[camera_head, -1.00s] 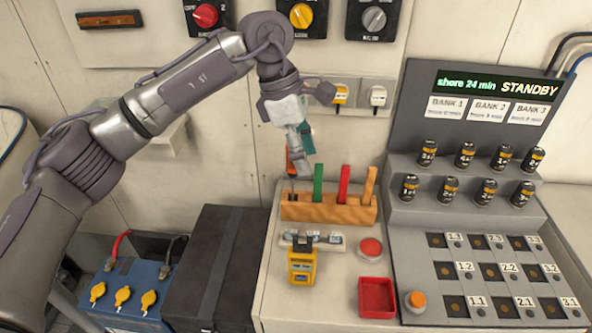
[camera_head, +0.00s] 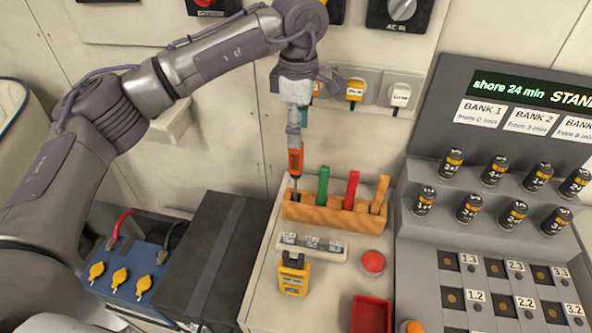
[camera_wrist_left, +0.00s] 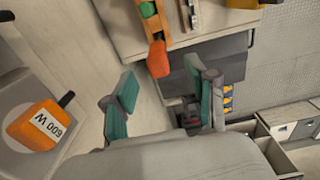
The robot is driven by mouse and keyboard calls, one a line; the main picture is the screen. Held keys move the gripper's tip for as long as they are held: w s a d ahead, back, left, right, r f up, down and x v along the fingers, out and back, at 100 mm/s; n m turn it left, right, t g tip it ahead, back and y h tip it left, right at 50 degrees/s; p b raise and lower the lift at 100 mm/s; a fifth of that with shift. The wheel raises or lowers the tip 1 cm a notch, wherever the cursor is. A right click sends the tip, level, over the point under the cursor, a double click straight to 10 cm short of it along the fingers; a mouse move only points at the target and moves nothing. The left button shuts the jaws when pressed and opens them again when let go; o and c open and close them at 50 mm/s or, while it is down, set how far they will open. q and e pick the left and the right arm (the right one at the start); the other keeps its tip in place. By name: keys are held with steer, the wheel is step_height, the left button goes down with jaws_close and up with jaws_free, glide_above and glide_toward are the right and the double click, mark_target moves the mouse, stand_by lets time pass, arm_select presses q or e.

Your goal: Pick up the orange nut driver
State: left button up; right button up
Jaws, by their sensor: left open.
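The orange nut driver (camera_head: 295,161) stands upright in the left end slot of the wooden rack (camera_head: 333,217). Its thin shaft goes down into the rack. My left gripper (camera_head: 294,138) is above it, pointing down, with the fingers close to the top of the handle. In the left wrist view the gripper (camera_wrist_left: 162,76) is open, and the end of the orange handle (camera_wrist_left: 158,58) shows at the mouth between the two teal-padded fingertips. I cannot tell whether either finger touches it. My right gripper is not in view.
Green (camera_head: 323,186), red (camera_head: 351,190) and orange-tan (camera_head: 380,194) handles stand in the same rack.

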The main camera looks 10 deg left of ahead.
mark_target(296, 151)
arm_select(q)
steer(key=shift+w+f, duration=0.1)
steer(key=shift+f, duration=0.7)
steer(key=shift+a+f+p, duration=0.15)
steer(key=shift+f+p, duration=0.55)
steer(key=shift+p, duration=0.15)
step_height(296, 151, down, 3)
steer(key=shift+a+r+p, duration=0.15)
steer(key=shift+r+p, duration=0.05)
steer(key=shift+p, duration=0.4)
steer(key=shift+w+f, duration=0.1)
steer(key=shift+f, duration=0.5)
jaws_close()
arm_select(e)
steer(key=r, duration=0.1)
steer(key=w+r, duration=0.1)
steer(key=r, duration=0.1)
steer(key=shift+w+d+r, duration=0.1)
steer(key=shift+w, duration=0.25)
